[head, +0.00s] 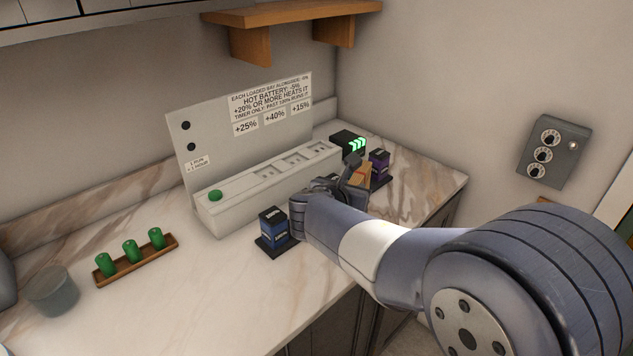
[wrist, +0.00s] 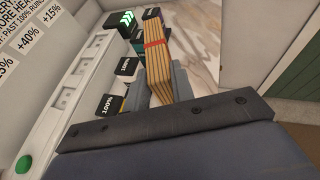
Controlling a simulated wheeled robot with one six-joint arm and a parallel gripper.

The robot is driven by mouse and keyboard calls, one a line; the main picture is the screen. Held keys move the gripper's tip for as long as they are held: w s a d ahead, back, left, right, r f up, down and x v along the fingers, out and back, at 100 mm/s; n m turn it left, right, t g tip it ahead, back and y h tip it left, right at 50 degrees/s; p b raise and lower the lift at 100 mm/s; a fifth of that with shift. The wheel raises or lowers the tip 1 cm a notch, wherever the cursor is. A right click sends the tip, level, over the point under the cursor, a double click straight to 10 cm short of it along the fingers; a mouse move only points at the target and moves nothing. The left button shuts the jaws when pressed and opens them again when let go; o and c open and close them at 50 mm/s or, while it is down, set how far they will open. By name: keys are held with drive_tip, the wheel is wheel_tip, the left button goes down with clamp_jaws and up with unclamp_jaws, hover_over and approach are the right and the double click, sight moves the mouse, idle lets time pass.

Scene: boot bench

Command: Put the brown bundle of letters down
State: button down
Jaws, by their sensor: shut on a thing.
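The brown bundle of letters (wrist: 158,72) has a red band around it. In the wrist view it lies between the grey fingers of my gripper (wrist: 157,92), which is shut on it. In the head view only a small part of the bundle (head: 366,172) shows past my gripper (head: 352,176), near the back right of the marble counter. My arm hides most of it there. I cannot tell whether the bundle touches the counter.
A blue battery (head: 273,222) stands front left of my gripper; a purple one (head: 379,160) is behind the bundle. A black block with green arrows (head: 350,143) stands beside the grey charger (head: 270,185). Green cylinders fill a wooden tray (head: 137,262).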

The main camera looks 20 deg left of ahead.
wheel_tip(320, 180, down, 10)
drive_tip(key=a, duration=0.1)
drive_tip(key=shift+s+r, duration=0.25)
drive_tip(key=shift+s, duration=0.05)
drive_tip(key=shift+a, duration=0.1)
drive_tip(key=shift+f+b, duration=0.25)
drive_tip(key=shift+b, duration=0.15)
drive_tip(key=c, duration=1.2)
unclamp_jaws()
drive_tip(key=shift+r, duration=0.1)
drive_tip(key=v, duration=1.2)
drive_tip(key=shift+r+b, duration=0.15)
drive_tip(key=shift+b, duration=0.25)
